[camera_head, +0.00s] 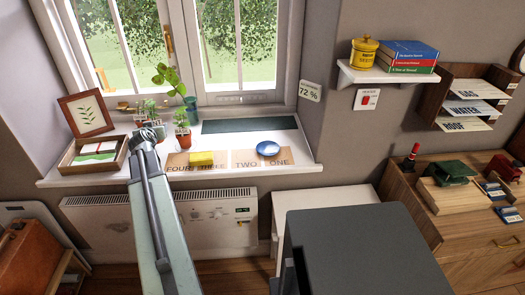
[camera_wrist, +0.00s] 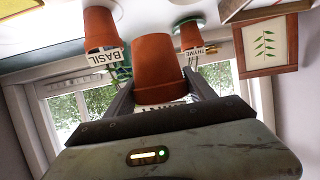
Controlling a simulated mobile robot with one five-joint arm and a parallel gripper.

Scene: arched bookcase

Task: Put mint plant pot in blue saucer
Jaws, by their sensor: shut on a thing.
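My gripper (camera_wrist: 150,92) is shut on a terracotta pot (camera_wrist: 154,55) in the wrist view, which is upside down. The pot's white label is mostly hidden by the gripper's edge, but its visible letters fit MINT. In the head view my gripper (camera_head: 148,134) is over the left part of the windowsill, largely covering the held pot. I cannot tell whether the pot is clear of the sill. The blue saucer (camera_head: 268,148) lies to the right on the sill, on a card marked TWO and ONE, and looks empty.
A pot labelled BASIL (camera_head: 183,138) stands just right of my gripper; a THYME pot (camera_wrist: 191,36) is close by too.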

